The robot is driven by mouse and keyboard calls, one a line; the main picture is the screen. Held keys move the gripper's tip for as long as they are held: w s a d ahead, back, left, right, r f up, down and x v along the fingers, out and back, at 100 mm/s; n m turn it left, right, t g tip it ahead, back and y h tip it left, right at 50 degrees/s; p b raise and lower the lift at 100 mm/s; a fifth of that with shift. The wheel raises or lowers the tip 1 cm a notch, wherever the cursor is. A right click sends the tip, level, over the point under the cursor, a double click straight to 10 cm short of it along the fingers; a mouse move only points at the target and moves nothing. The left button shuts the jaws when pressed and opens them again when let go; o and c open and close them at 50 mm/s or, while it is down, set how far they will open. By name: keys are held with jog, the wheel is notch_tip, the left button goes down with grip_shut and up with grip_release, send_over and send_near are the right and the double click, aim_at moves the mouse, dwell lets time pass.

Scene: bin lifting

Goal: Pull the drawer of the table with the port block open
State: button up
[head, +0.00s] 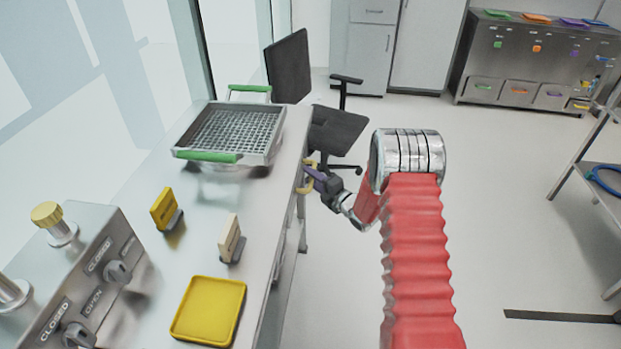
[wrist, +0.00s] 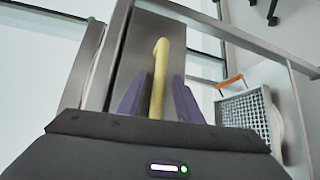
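The metal table (head: 262,215) stands at the left in the head view, with a yellow drawer handle (head: 307,188) on its right-hand side. The drawer front (wrist: 140,50) shows as a grey panel in the wrist view, and the yellow handle (wrist: 158,80) stands out from it. My gripper (head: 314,174) is at the handle. In the wrist view its purple fingers (wrist: 160,98) lie on either side of the handle, with narrow gaps visible, so it looks open around it. The drawer looks closed, though its edge is partly hidden in the head view.
A wire basket with green handles (head: 230,135), a yellow tray (head: 209,311), two small upright blocks and a knobbed panel (head: 85,285) are on the table. An office chair (head: 335,130) stands just beyond my gripper. Floor to the right is clear up to a rack.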

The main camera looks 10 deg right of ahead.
jog(key=shift+w, duration=0.15)
grip_shut()
dwell(0.4)
jog(key=shift+f, duration=0.1)
